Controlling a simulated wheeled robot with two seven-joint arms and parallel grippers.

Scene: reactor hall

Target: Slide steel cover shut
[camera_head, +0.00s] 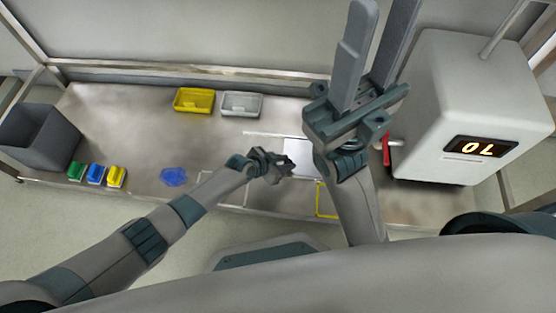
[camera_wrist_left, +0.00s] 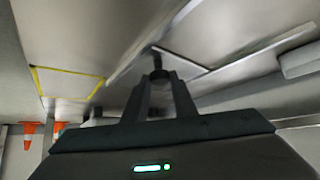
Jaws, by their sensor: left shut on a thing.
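My left gripper (camera_head: 288,166) reaches low over the bench beside a pale square panel (camera_head: 300,152). In the left wrist view my left gripper (camera_wrist_left: 160,80) is shut on a dark upright knob (camera_wrist_left: 160,64). The knob stands at a pale flat plate between rails, which looks like the steel cover (camera_wrist_left: 184,63). The knob is hidden in the head view, and how far the cover is slid cannot be told. My right gripper (camera_head: 382,35) is raised in the foreground, its two long fingers apart and empty, and hides part of the bench.
A white machine (camera_head: 470,95) with a lit display and a red lever (camera_head: 386,150) stands at right. A yellow tray (camera_head: 194,101), a grey tray (camera_head: 241,104), a blue patch (camera_head: 173,177), small coloured boxes (camera_head: 96,174) and a dark bin (camera_head: 40,137) are on the bench. A yellow outline (camera_wrist_left: 66,70) marks it.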

